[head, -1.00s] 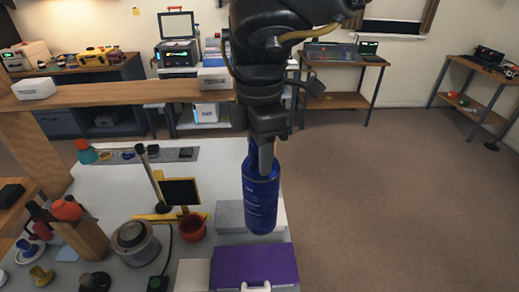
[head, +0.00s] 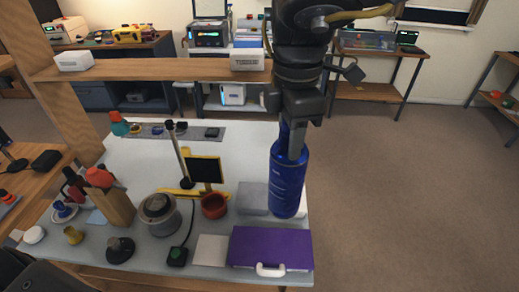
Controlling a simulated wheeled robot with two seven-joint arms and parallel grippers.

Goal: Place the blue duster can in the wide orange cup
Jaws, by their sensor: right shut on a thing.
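The blue duster can (head: 288,185) hangs upright in my right gripper (head: 296,148), which is shut on its upper part. The can is in front of a grey box near the table's right edge; whether it touches anything below cannot be told. The wide orange cup (head: 214,206) stands on the white table (head: 145,158), just left of the can, and its opening faces up. My left gripper is not in view; a dark part at the lower left corner may be my left arm.
A purple case (head: 270,248) with a white handle lies at the table's front right. A black screen on a yellow stand (head: 205,170) is behind the cup. A round grey device (head: 158,212) stands left of it. A wooden shelf (head: 150,70) crosses behind.

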